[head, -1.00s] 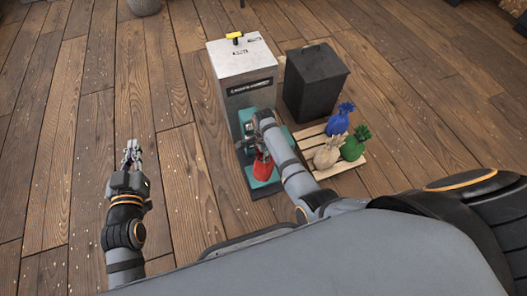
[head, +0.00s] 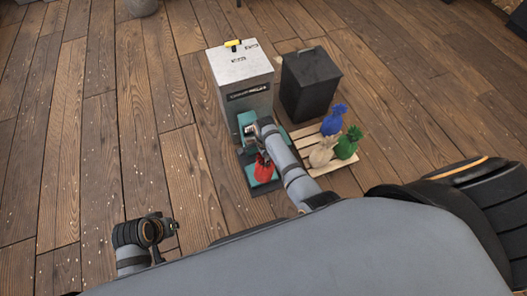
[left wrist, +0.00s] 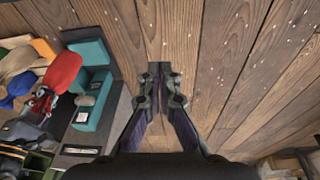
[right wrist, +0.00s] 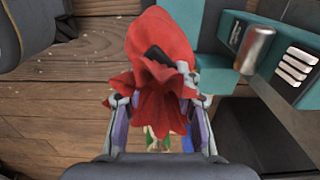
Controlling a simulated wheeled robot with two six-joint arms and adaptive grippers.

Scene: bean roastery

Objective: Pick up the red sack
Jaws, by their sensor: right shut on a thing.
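The red sack (head: 263,169) is at the teal machine in the head view, partly hidden by my right arm. My right gripper (right wrist: 160,104) is shut on its gathered neck, one finger on each side. The sack (right wrist: 160,45) fills the upper middle of the right wrist view. It also shows in the left wrist view (left wrist: 63,72), beside the teal parts. I cannot tell whether it touches the machine's base. My left gripper (left wrist: 160,75) is empty, its fingertips together over bare floor, away from the sack.
The teal machine (head: 246,124) stands before a grey cabinet (head: 243,75). A black bin (head: 310,85) is to its right. A slatted pallet (head: 343,165) holds blue (head: 333,122), green (head: 347,145) and beige (head: 322,153) sacks. The wooden floor at left is clear.

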